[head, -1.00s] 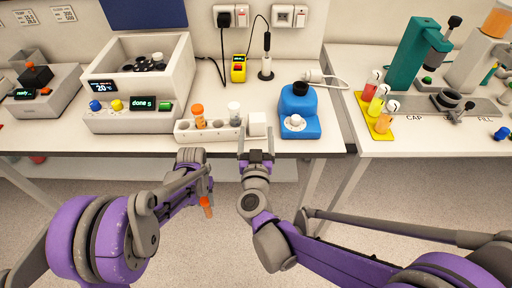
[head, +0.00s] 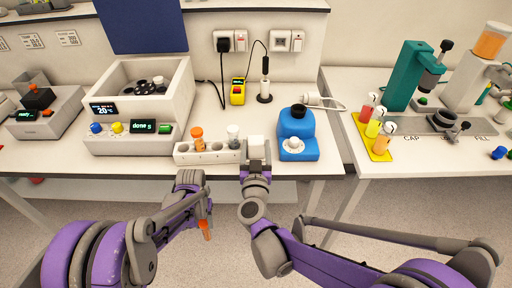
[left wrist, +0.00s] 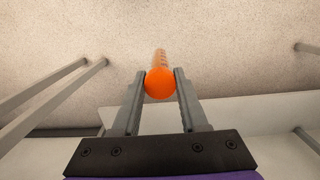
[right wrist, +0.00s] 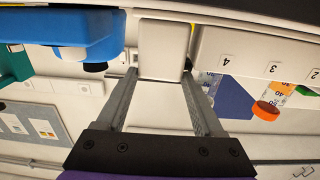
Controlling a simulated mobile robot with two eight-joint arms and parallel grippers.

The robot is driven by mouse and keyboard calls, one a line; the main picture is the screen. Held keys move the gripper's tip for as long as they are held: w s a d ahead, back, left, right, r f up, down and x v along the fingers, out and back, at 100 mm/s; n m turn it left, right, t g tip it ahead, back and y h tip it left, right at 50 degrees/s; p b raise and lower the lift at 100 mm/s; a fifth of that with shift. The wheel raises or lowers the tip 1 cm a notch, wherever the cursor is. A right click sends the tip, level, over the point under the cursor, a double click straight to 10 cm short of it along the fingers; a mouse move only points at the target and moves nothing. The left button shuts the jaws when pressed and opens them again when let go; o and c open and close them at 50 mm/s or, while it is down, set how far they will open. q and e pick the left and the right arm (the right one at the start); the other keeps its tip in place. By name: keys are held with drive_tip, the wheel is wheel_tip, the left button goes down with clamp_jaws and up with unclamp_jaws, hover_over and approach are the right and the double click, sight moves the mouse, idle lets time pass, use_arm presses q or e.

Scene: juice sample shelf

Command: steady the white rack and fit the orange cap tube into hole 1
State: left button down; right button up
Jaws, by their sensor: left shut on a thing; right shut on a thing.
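The white rack (head: 190,158) lies along the front of the bench. An orange-capped tube (head: 197,138) stands in its second hole from the left, and a grey-white-capped tube (head: 233,132) in the rightmost. The leftmost hole looks empty. My right gripper (head: 257,152) is shut on the white block at the rack's right end (right wrist: 162,48); labels 4, 3 and 2 show beside it in the right wrist view. My left gripper (left wrist: 160,82) is shut on another orange cap tube (left wrist: 160,84), held over the floor before the bench; it also shows in the head view (head: 206,229).
A blue device (head: 297,140) stands just right of the rack. A white machine (head: 130,110) stands behind and left. A yellow meter (head: 237,92) sits behind. A yellow tray (head: 375,143) with several tubes lies on the right bench.

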drive_tip(key=shift+a, duration=0.15)
clamp_jaws()
